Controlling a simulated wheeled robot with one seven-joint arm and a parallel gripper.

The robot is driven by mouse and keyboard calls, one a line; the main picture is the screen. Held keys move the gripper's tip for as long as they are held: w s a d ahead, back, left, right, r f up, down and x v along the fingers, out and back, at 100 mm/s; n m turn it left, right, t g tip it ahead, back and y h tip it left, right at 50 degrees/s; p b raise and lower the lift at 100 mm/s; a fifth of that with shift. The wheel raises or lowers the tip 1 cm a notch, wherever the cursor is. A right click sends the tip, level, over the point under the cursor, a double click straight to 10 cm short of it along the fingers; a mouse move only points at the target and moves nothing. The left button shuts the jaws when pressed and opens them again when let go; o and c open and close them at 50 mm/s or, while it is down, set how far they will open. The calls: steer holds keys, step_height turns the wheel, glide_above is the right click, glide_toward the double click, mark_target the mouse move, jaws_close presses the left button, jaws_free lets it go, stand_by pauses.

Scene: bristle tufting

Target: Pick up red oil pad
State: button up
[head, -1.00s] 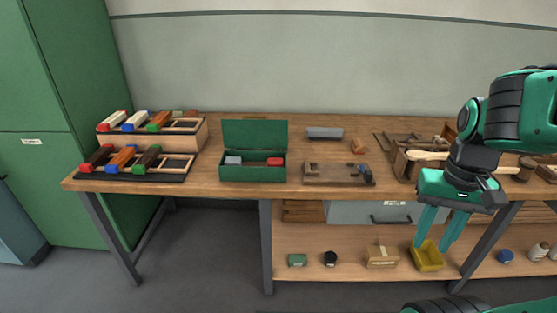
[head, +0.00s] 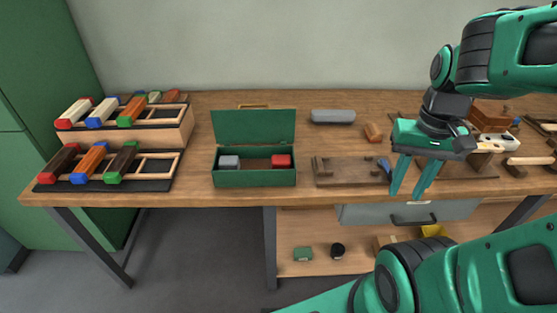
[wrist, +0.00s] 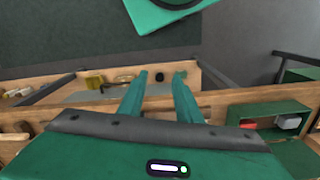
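The red oil pad (head: 281,161) is a small red block in the right part of an open green box (head: 254,180) on the workbench. A grey block (head: 229,162) lies in the left part of the same box. In the wrist view the red pad (wrist: 249,126) shows at the right, inside the green box (wrist: 268,111). My gripper (head: 411,193) hangs over the bench's front edge, to the right of the box. Its two fingers are apart, with nothing between them.
Two racks of coloured blocks (head: 108,187) stand left of the box. A wooden fixture (head: 345,181) lies between box and gripper. A grey bar (head: 333,116) and a small brown block (head: 373,133) lie behind. Tools crowd the bench's right side.

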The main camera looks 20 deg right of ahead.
steer(key=shift+o, duration=0.4)
steer(key=o, duration=0.4)
steer(key=shift+s+r, duration=0.2)
steer(key=shift+s, duration=0.1)
steer(key=m+t+y, duration=0.3)
steer(key=m+y, duration=0.2)
steer(key=m, duration=1.2)
glide_toward(282, 159)
steer(key=shift+x, duration=4.35)
